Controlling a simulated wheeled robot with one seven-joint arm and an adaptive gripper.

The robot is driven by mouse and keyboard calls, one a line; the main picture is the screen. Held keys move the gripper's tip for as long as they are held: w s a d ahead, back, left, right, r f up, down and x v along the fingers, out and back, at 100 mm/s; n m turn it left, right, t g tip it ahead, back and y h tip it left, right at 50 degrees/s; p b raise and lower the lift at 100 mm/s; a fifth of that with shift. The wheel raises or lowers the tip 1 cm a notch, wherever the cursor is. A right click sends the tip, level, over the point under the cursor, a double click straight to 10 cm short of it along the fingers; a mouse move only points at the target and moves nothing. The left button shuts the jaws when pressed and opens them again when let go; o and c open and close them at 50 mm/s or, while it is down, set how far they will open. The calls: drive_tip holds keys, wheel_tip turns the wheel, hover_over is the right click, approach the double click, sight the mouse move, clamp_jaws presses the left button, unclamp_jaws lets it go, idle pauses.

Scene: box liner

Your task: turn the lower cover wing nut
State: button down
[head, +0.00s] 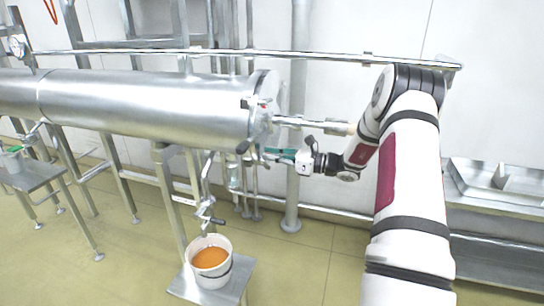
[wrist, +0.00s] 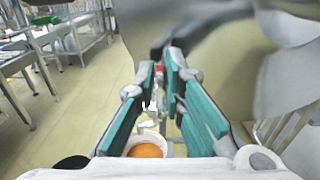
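A steel cylinder (head: 150,108) lies horizontally, with a round cover (head: 265,110) on its right end. A small dark fitting (head: 243,147) shows at the cover's lower edge; it may be the lower wing nut, but it is too small to be sure. My gripper (head: 268,153) is just below and right of the cover, its teal fingers pointing left. In the wrist view the two fingers (wrist: 160,62) stand apart with a gap between them. A dark, blurred part (wrist: 178,38) lies at or just beyond their tips; I cannot tell whether they touch it.
A white bucket (head: 208,279) of orange liquid stands on a low steel stand (head: 240,275) below the cylinder's end. A pipe with a valve handle (head: 207,185) hangs above it. A rod (head: 310,123) sticks out right from the cover, above my gripper. A steel sink (head: 500,185) is at right.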

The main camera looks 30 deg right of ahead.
drive_tip(key=shift+n, duration=0.3)
drive_tip(key=n, duration=0.1)
drive_tip(key=n+b, duration=0.1)
drive_tip(key=n, duration=0.1)
drive_tip(key=a+n+b, duration=0.1)
drive_tip(key=n, duration=0.1)
drive_tip(key=shift+s+f, duration=0.2)
drive_tip(key=shift+s, duration=0.2)
drive_tip(key=n, duration=0.1)
drive_tip(key=n+b, duration=0.1)
drive_tip(key=n, duration=0.1)
drive_tip(key=n+b, duration=0.1)
drive_tip(key=n, duration=0.1)
drive_tip(key=shift+s+a+f, duration=0.2)
drive_tip(key=shift+a+f, duration=0.05)
drive_tip(key=shift+f, duration=0.15)
drive_tip(key=n+b, duration=0.2)
drive_tip(key=f+n+b, duration=0.1)
drive_tip(key=n+b, duration=0.1)
drive_tip(key=n, duration=0.1)
drive_tip(key=shift+s+a+b, duration=0.1)
drive_tip(key=shift+a+b, duration=0.05)
drive_tip(key=shift+b, duration=0.2)
drive_tip(key=n+b, duration=0.3)
drive_tip(key=shift+f, duration=0.3)
drive_tip(key=shift+s+n, duration=0.1)
drive_tip(key=shift+n, duration=0.2)
drive_tip(key=c, duration=1.8)
unclamp_jaws()
drive_tip(key=shift+r, duration=0.1)
